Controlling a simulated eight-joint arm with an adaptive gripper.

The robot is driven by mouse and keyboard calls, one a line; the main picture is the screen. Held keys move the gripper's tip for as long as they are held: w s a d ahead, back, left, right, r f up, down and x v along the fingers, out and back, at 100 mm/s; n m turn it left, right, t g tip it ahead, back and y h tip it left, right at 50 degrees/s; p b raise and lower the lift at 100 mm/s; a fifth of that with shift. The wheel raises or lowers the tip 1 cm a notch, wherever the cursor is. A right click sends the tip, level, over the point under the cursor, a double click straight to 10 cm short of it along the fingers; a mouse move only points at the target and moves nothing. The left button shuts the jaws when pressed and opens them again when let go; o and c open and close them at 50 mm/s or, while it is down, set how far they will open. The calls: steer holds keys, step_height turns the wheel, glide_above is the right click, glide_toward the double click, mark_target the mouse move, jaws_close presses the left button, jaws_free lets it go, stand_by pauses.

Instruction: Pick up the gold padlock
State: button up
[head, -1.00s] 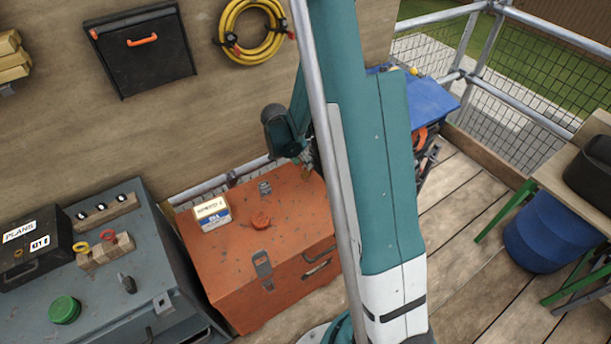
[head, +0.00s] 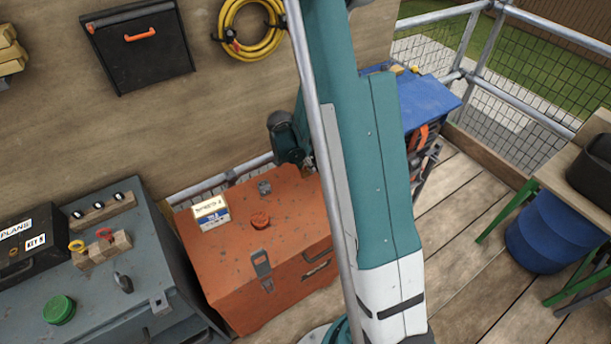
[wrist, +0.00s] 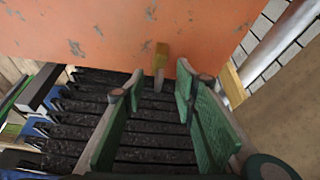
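The gold padlock (wrist: 161,52) shows in the wrist view as a small yellow-gold block with a grey part below it. It is in front of the orange chest's face, between and just beyond my fingertips. My gripper (wrist: 160,78) has green-padded fingers, spread apart, with a gap on both sides of the padlock. I cannot tell whether either finger touches it. In the head view my arm and a grey pole cover most of the gripper near the right end of the orange chest (head: 215,265), and I cannot make out the padlock there.
A grey chest (head: 170,270) stands to the left. A blue-topped box (head: 425,100) is behind my arm. Dark ribbed slats (wrist: 75,115) lie below the fingers in the wrist view.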

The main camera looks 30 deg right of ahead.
steer(key=shift+d+f, duration=0.1)
steer(key=shift+f, duration=0.2)
stand_by(0.4)
jaws_close()
